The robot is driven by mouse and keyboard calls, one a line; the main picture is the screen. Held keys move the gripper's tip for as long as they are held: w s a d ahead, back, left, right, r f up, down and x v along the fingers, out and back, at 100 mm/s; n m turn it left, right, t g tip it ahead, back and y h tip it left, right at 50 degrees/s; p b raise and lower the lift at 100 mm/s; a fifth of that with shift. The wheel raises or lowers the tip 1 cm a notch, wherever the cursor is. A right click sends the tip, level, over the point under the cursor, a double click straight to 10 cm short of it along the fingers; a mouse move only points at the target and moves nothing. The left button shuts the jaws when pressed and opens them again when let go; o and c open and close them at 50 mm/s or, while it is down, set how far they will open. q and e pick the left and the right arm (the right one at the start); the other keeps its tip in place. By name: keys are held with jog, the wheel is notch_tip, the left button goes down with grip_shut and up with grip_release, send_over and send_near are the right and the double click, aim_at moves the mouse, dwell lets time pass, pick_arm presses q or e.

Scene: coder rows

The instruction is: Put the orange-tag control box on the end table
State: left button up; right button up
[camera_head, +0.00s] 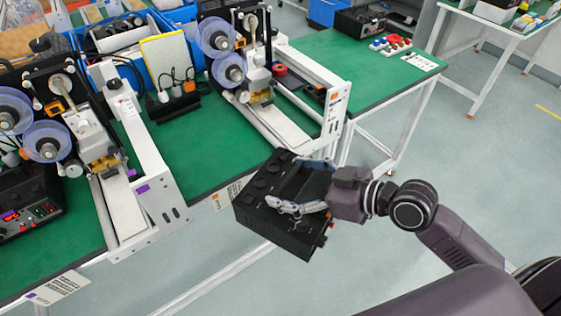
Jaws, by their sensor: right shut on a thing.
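A black control box (265,205) with round dark knobs on top and small red parts on its right side is held tilted in the air, in front of the near edge of the green worktable. My right gripper (298,186) is shut on it from the right, with fingers around its top part. I cannot make out an orange tag on the box. A green table (350,62) stands at the right end of the row, beyond the box. My left gripper is not in view.
Two coder machines (130,150) and (290,85) with blue reels stand on the green worktable (200,150). Another black control box (30,205) is at the left. The end table bears a black case (360,22) and coloured small parts (390,43); its near part is bare.

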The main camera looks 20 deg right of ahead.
jog(key=s+d+r+n, duration=0.1)
jog(key=r, duration=0.1)
jog(key=s+d+r+n+g+y, duration=0.1)
jog(key=s+d+r, duration=0.1)
jog(key=s+d+r+g+y, duration=0.1)
jog(key=r, duration=0.2)
jog(key=shift+s+d+n, duration=0.25)
jog(key=shift+s+n, duration=0.15)
jog(key=shift+a+f, duration=0.15)
jog(key=shift+a, duration=0.1)
jog(key=shift+w+a+f, duration=0.1)
jog(key=shift+f, duration=0.05)
